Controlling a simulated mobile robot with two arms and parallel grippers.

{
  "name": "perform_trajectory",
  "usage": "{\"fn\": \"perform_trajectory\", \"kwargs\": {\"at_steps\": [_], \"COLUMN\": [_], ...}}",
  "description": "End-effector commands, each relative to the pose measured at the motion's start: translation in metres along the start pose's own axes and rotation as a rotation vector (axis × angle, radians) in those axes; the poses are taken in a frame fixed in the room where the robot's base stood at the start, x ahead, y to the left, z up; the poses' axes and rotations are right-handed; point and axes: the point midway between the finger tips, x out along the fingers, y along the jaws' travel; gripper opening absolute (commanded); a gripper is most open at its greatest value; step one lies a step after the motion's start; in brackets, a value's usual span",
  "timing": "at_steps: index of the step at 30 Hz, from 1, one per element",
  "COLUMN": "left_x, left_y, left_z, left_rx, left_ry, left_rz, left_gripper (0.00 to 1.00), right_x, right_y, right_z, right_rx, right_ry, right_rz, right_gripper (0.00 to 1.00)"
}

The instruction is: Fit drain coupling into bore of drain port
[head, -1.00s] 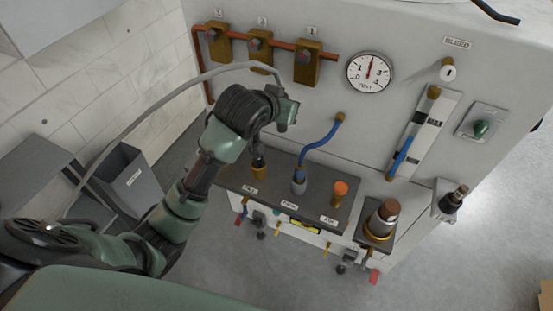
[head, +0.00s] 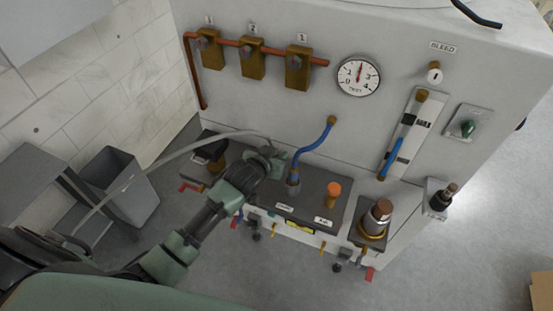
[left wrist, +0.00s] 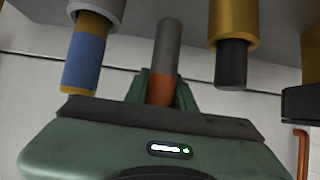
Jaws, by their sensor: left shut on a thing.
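My left gripper (head: 276,160) is low over the left part of the dark port shelf. In the left wrist view its fingers (left wrist: 158,88) are shut on a cylinder, grey on its far part and orange-brown at the near end, which I take as the drain coupling (left wrist: 169,48). In the head view my gripper and arm hide it. No drain port can be made out for certain; I cannot tell whether the coupling is in a bore. A grey hose (head: 190,152) runs up behind my gripper. My right gripper is not in view.
A blue hose (head: 318,145) plugs into a grey fitting (head: 293,178) close right of my gripper. An orange-topped fitting (head: 334,189) and a brown-topped grey cylinder (head: 380,214) stand farther right. A gold fitting with a black end (left wrist: 231,55) is close in the left wrist view.

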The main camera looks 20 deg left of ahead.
Motion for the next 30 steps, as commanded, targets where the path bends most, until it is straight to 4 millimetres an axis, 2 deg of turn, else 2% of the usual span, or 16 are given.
{"fn": "perform_trajectory", "kwargs": {"at_steps": [2,5,17,18,20,30], "left_x": [0.008,0.013,0.016,0.016,0.016,0.015], "left_y": [0.000,0.000,0.000,0.000,0.000,0.000], "left_z": [0.012,0.019,0.023,0.023,0.023,0.021], "left_rx": [-0.001,0.000,-0.001,-0.001,-0.001,0.000], "left_ry": [-0.004,-0.001,0.001,0.000,0.000,0.001], "left_rz": [-0.001,-0.001,0.000,0.000,0.000,0.000], "left_gripper": [0.00,0.00,0.00,0.30,0.47,0.47], "right_x": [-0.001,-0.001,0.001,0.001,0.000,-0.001], "right_y": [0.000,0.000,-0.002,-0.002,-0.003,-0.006], "right_z": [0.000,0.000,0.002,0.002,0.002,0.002], "right_rx": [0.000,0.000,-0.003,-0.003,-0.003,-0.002], "right_ry": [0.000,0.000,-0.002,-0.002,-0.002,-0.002], "right_rz": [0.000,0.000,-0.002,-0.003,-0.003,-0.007], "right_gripper": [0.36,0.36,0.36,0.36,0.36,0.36]}}
